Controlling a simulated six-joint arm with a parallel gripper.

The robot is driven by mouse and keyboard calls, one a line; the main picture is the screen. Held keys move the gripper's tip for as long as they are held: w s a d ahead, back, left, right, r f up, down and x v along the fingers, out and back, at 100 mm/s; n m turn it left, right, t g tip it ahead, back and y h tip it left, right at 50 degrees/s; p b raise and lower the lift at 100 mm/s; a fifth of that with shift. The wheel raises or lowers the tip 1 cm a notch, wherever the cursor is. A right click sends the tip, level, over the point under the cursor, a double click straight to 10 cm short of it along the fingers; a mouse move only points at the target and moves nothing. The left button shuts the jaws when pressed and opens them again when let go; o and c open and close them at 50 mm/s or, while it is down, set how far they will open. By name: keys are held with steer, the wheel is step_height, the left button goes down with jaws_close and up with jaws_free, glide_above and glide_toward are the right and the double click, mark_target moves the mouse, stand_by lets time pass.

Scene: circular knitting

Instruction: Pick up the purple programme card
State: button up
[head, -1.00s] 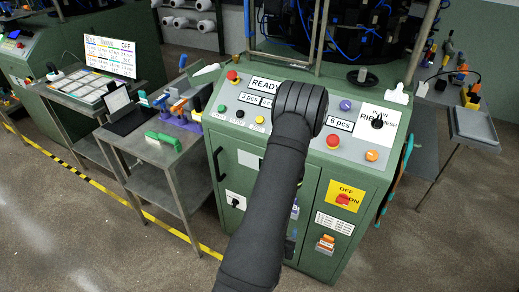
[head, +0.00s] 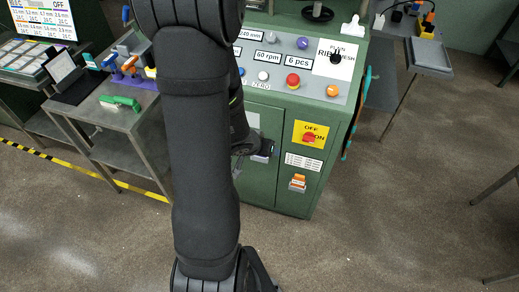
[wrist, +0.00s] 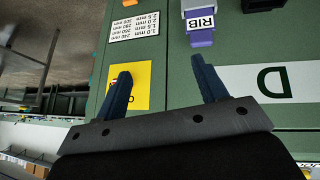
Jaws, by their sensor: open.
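The purple programme card (wrist: 203,38) shows in the wrist view near the top edge, with a white label reading RIB. In the head view my gripper (head: 264,151) is in front of the cabinet doors, and I cannot make out the card there; my arm covers much of that area.
The green cabinet (head: 268,190) carries a yellow OFF/ON switch plate (head: 310,134) and an orange item (head: 297,182) in a holder to the right. A steel side table (head: 115,125) stands left.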

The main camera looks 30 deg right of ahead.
steer(key=w+a+r+t+y, duration=0.2)
steer(key=w+r, duration=0.1)
steer(key=w, duration=0.1)
steer(key=shift+x, duration=8.55)
steer(key=c, duration=1.1)
